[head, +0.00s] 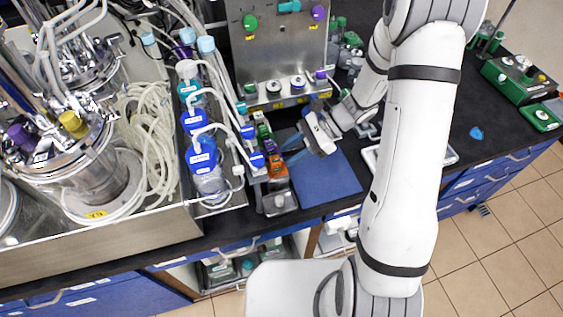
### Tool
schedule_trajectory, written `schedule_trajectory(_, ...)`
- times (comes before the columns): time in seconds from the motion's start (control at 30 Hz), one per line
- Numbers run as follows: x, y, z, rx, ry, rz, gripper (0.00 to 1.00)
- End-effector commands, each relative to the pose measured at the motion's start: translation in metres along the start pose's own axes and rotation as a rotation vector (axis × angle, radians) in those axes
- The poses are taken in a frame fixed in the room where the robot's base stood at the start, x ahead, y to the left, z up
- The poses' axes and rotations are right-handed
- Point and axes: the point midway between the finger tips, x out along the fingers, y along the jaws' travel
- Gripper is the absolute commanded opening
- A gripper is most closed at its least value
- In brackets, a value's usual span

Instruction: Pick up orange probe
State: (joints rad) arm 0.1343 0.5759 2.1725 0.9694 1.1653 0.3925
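An orange piece (277,183), which looks like the orange probe, stands near the front end of a narrow row of coloured parts, close to the bench's front edge. Its lower end is hard to make out. My gripper (287,151) is just up and to the right of it, pointing left toward the row. Its two fingers look spread with a gap between them, and I see nothing held. The fingertips are close to the row; whether they touch anything I cannot tell.
Blue-capped bottles (203,158) with tubing stand left of the row. Steel bioreactor vessels (95,165) fill the far left. A grey control panel (277,50) rises behind. A blue mat (325,180) lies clear under my gripper. Green devices (520,85) sit at the right.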

Motion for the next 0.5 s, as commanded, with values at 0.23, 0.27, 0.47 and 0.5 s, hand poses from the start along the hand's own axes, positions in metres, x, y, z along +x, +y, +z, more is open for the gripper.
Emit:
schedule_trajectory(0.23,0.036,0.001,0.002,0.001,0.000,0.004,0.36)
schedule_trajectory(0.27,0.038,0.001,0.002,0.000,0.001,0.003,0.36)
schedule_trajectory(0.47,0.043,0.001,0.001,-0.002,0.001,0.001,0.36)
schedule_trajectory(0.5,0.043,0.001,0.001,-0.002,0.001,0.002,0.36)
